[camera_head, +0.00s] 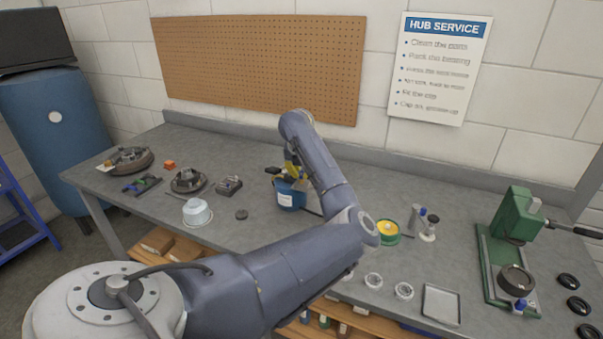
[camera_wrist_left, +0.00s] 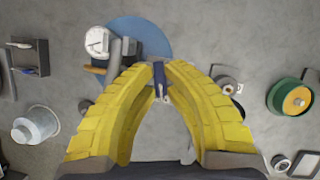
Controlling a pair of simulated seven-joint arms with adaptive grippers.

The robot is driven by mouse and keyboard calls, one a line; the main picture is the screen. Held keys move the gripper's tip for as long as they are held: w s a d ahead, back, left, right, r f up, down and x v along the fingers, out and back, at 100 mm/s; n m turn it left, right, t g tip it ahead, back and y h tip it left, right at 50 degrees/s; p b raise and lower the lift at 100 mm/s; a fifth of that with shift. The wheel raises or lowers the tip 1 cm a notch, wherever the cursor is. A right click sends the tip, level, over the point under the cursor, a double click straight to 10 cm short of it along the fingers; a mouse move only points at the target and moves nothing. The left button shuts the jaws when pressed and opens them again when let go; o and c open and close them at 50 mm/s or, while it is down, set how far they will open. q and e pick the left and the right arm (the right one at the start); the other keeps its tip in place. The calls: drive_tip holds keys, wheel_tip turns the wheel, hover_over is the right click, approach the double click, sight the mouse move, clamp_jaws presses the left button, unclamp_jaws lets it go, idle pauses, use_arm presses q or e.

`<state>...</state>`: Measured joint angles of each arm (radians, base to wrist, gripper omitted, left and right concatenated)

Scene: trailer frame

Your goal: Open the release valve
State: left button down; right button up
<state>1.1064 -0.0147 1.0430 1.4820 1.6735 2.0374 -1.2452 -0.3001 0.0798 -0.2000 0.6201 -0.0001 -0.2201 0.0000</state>
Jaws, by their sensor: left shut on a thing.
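A small blue tank (camera_head: 290,199) with a white label stands on the grey bench. In the left wrist view its round blue top (camera_wrist_left: 150,36) shows beyond my fingers, with a white-faced gauge (camera_wrist_left: 97,40) on the left. My left gripper (camera_head: 288,172) is over the tank, pointing down. Its yellow fingers meet at the tips (camera_wrist_left: 160,76) on a small dark blue piece (camera_wrist_left: 159,72), which looks like the release valve handle. The fingers hide part of the fitting around it. My right gripper is in neither view.
A white tub (camera_head: 197,212), hub parts (camera_head: 188,180) and a small dark device (camera_head: 228,186) lie left of the tank. A green and yellow spool (camera_head: 386,232), a metal tray (camera_head: 441,304) and a green press (camera_head: 514,213) stand to the right. The bench behind is clear.

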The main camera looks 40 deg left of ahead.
use_arm(q)
drive_tip(key=c, duration=1.4)
unclamp_jaws()
drive_tip(key=shift+c, duration=0.2)
drive_tip(key=shift+s+d+r, duration=0.1)
drive_tip(key=shift+s+r, duration=0.05)
drive_tip(key=shift+r, duration=0.35)
drive_tip(key=v, duration=0.7)
drive_tip(key=shift+d, duration=0.1)
